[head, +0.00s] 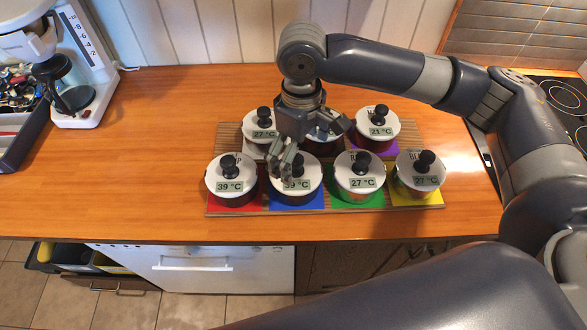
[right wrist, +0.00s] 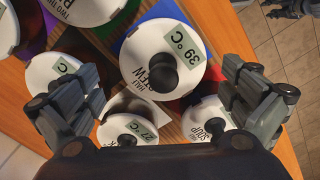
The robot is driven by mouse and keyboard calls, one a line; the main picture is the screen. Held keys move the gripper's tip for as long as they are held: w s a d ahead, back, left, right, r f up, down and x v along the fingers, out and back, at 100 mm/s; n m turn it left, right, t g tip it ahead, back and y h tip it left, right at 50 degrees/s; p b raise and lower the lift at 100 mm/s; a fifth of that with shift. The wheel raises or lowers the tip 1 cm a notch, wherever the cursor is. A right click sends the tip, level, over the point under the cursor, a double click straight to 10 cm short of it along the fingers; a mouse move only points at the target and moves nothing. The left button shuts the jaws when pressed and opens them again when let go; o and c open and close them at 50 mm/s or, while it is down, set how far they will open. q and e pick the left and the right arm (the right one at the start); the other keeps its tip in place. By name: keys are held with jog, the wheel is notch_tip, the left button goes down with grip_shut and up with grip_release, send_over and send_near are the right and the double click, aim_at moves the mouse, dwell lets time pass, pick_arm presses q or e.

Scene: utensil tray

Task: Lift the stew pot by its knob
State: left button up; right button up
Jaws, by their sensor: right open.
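The stew pot (head: 314,174) stands on a blue square in the front row of the wooden board. It has a white lid, a black knob and a tag reading 39 °C. In the right wrist view its lid (right wrist: 145,42) reads STEW, with the knob (right wrist: 162,73) between my fingers. My right gripper (head: 286,165) is open above the stew pot and hides part of the lid in the head view. In the right wrist view its fingers (right wrist: 160,85) are wide apart, one on each side of the knob, with clear gaps. My left gripper is not in view.
The soup pot (head: 218,186) is close on the left, also tagged 39 °C. A pot on green (head: 345,185) is close on the right, another on yellow (head: 405,185) beyond it. Several pots stand behind. A coffee maker (head: 90,115) is far left; the counter between (head: 150,150) is clear.

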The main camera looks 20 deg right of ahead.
aim_at(296, 174)
jog(key=shift+s+f, duration=0.25)
jog(key=shift+f, duration=1)
jog(key=f, duration=0.1)
jog(key=f+p, duration=0.1)
jog(key=f, duration=0.3)
jog(key=shift+w+a+f+p, duration=0.1)
jog(key=shift+w+a+p, duration=0.15)
jog(key=shift+w+p, duration=0.1)
jog(key=shift+c, duration=0.2)
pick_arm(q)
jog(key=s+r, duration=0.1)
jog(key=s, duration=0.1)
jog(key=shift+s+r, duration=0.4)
pick_arm(e)
jog(key=c, duration=1)
